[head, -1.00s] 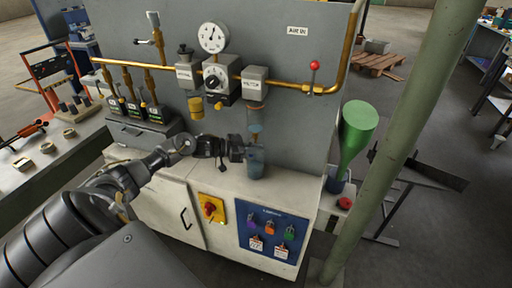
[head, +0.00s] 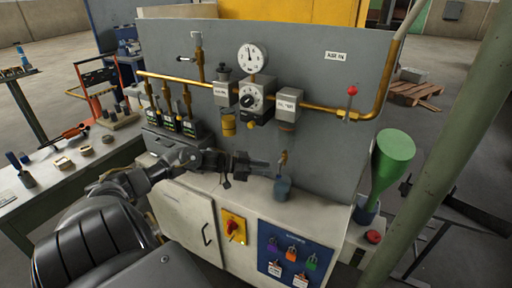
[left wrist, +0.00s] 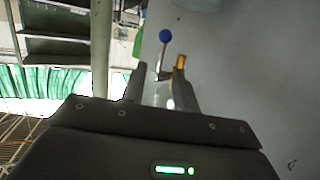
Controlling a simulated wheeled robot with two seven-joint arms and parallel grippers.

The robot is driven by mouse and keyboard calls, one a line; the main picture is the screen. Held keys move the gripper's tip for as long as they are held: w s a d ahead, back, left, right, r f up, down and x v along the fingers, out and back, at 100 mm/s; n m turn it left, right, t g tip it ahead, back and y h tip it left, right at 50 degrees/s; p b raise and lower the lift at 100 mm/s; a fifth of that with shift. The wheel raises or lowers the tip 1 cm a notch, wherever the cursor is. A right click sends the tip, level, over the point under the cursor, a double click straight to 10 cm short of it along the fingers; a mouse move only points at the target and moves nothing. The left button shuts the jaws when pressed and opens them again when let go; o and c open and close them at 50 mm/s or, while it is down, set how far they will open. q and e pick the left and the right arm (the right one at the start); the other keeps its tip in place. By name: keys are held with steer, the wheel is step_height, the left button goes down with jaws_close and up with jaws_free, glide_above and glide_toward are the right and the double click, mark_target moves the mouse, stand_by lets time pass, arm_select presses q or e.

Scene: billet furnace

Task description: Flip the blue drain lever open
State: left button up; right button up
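The blue drain lever shows in the left wrist view as a thin metal rod with a round blue knob (left wrist: 165,36). A brass drain pipe (left wrist: 181,62) is just right of it. My left gripper (left wrist: 159,70) is open, with the lower rod showing between its fingers and the knob beyond the fingertips. I cannot tell whether a finger touches the rod. In the head view, my left gripper (head: 262,163) is left of the brass drain pipe (head: 283,159), above a blue cup (head: 282,188); the lever is not clear there. My right gripper is not in view.
The grey panel (head: 330,140) stands behind, with a gauge (head: 252,57), brass piping and a red-knobbed valve (head: 352,90). The white cabinet top (head: 320,208) is mostly clear at right. A green funnel (head: 392,158) and a pale post (head: 430,150) stand further right.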

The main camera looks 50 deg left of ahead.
arm_select(q)
steer(key=v, duration=0.3)
stand_by(0.6)
